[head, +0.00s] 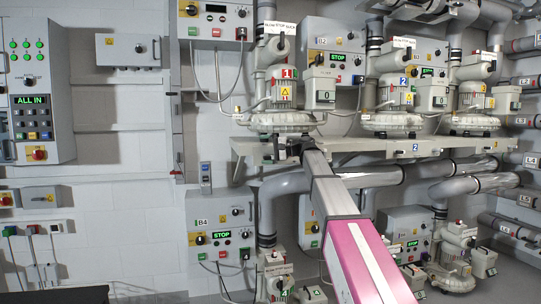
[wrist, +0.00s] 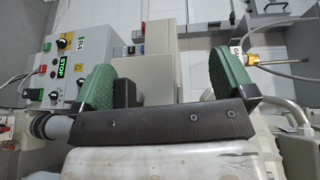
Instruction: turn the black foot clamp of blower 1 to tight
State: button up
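Blower 1 (head: 284,97), with a "1" tag, stands on the grey shelf (head: 350,144) at the left end of the row. My gripper (head: 290,147) is at the shelf's front edge just below this blower. In the wrist view my gripper (wrist: 163,82) is open, its two green pads wide apart. A small black block (wrist: 125,93) shows between the pads, close to the left one; it may be the black foot clamp, but I cannot tell for sure. No contact with it is clear. In the head view the clamp cannot be told apart from the dark gripper end.
Panel B4 (head: 222,236) hangs below the shelf and also shows in the wrist view (wrist: 62,68). A brass-coloured rod (wrist: 265,60) is just beyond the right pad. Blowers labelled 2 (head: 396,98) and farther right share the shelf. A grey pipe (head: 285,186) runs underneath.

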jog(key=shift+g+y, duration=0.3)
jog(key=shift+y, duration=0.4)
jog(key=s+a+r, duration=0.2)
jog(key=s+r, duration=0.1)
jog(key=s+a+r, duration=0.3)
jog(key=shift+s+a+r, duration=0.1)
jog(key=shift+s+r, duration=0.05)
jog(key=shift+r, duration=0.05)
jog(key=c, duration=0.7)
jog(key=shift+s+a+r, duration=0.35)
jog(key=shift+s+a, duration=0.1)
jog(key=shift+a, duration=0.1)
